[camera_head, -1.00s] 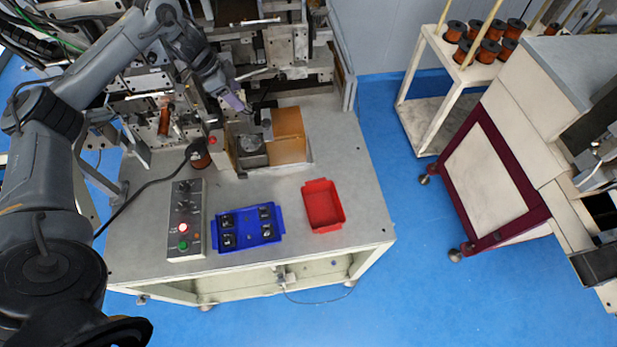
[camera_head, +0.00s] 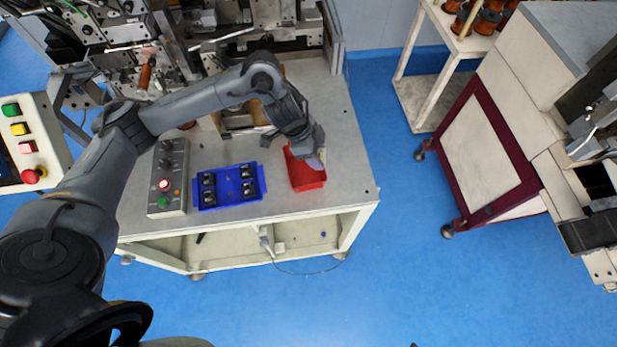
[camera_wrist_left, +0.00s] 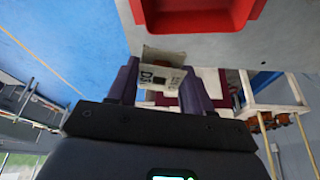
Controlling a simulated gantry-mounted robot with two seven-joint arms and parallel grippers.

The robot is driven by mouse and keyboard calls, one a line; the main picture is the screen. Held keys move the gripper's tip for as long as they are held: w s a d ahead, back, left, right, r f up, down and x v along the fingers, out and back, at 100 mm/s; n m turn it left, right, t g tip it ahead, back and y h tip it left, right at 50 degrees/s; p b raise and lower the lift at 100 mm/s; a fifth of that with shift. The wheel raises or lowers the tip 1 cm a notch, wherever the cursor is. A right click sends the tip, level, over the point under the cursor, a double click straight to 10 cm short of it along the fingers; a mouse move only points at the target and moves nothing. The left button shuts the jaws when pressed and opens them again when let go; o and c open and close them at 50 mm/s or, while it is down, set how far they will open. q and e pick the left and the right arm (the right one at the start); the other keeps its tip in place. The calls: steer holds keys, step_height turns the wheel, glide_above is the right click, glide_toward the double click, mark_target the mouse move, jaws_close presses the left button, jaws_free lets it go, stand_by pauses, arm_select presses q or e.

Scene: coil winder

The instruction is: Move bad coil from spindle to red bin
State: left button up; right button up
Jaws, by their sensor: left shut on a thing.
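My left gripper (camera_head: 319,155) is at the upper right part of the red bin (camera_head: 308,180) and partly covers it in the head view. In the left wrist view, its purple fingers are shut on a small pale coil (camera_wrist_left: 163,76) with dark lettering on its faces. The coil is apart from the red bin (camera_wrist_left: 195,17), which shows at the top of that view. In the head view the coil is hidden behind the gripper. My forearm hides part of the winder, and I cannot make out the spindle. My right gripper is not in view.
A blue tray (camera_head: 228,202) with several dark parts lies left of the bin. A grey control box (camera_head: 165,210) stands further left. The table (camera_head: 352,170) is clear right of the bin. A white shelf (camera_head: 433,95) with copper spools stands at the back right.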

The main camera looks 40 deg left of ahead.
arm_select(q)
steer(key=s+d+f+m+b, duration=0.1)
steer(key=d+f, duration=0.1)
steer(key=d, duration=0.4)
glide_above(308, 172)
steer(key=a, duration=0.1)
steer(key=f, duration=0.7)
steer(key=shift+s+a, duration=0.15)
steer(key=shift+s, duration=0.15)
steer(key=shift+f+g, duration=0.3)
steer(key=shift+f, duration=1.65)
steer(key=shift+f, duration=0.15)
steer(key=o, duration=1)
